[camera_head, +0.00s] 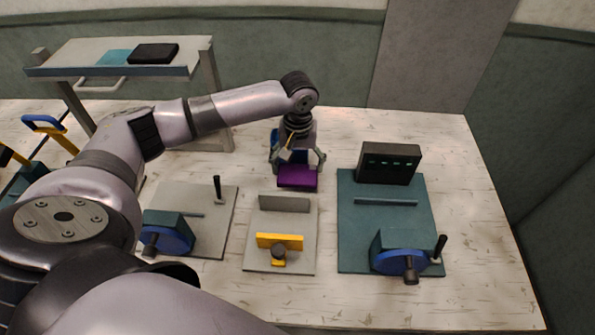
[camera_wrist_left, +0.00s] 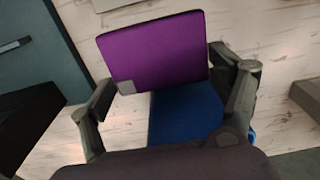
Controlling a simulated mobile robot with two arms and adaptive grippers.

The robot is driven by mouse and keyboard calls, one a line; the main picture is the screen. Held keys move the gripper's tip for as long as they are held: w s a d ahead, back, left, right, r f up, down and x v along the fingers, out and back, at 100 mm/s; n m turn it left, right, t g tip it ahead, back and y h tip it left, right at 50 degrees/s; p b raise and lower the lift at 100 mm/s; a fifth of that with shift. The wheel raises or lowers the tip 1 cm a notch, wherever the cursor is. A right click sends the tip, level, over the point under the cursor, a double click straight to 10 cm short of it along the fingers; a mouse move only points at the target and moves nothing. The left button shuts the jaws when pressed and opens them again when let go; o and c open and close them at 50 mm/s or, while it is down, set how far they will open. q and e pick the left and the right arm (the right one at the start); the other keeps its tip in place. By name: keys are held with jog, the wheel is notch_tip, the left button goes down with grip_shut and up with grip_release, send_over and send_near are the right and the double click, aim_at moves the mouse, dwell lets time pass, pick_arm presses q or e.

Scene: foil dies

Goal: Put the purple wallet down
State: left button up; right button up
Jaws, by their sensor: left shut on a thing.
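The purple wallet (camera_head: 297,178) is at my left gripper (camera_head: 299,166), above the far middle part of the table in the head view. In the left wrist view the wallet (camera_wrist_left: 153,48) lies flat across the space between the two fingers of the left gripper (camera_wrist_left: 165,98), with a small grey patch at one corner. The left gripper is shut on the wallet. A blue thing (camera_wrist_left: 185,112) shows below or behind the wallet in the wrist view; whether it touches the wallet is unclear. The right gripper is not in view.
A grey plate with a yellow clamp bar (camera_head: 279,241) lies in front of the wallet. A teal machine base (camera_head: 350,235) with a black box (camera_head: 389,163) stands to the right. A grey plate with a blue wheel (camera_head: 168,240) is to the left. A raised shelf (camera_head: 90,52) stands at the back left.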

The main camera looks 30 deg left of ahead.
aim_at(298, 168)
pick_arm(q)
notch_tip(298, 168, down, 4)
jog(key=shift+r, duration=0.25)
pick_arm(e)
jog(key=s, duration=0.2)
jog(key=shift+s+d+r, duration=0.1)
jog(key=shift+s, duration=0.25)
pick_arm(q)
jog(key=shift+f, duration=0.1)
jog(key=o, duration=0.8)
jog(key=shift+f, duration=0.1)
jog(key=o, duration=0.4)
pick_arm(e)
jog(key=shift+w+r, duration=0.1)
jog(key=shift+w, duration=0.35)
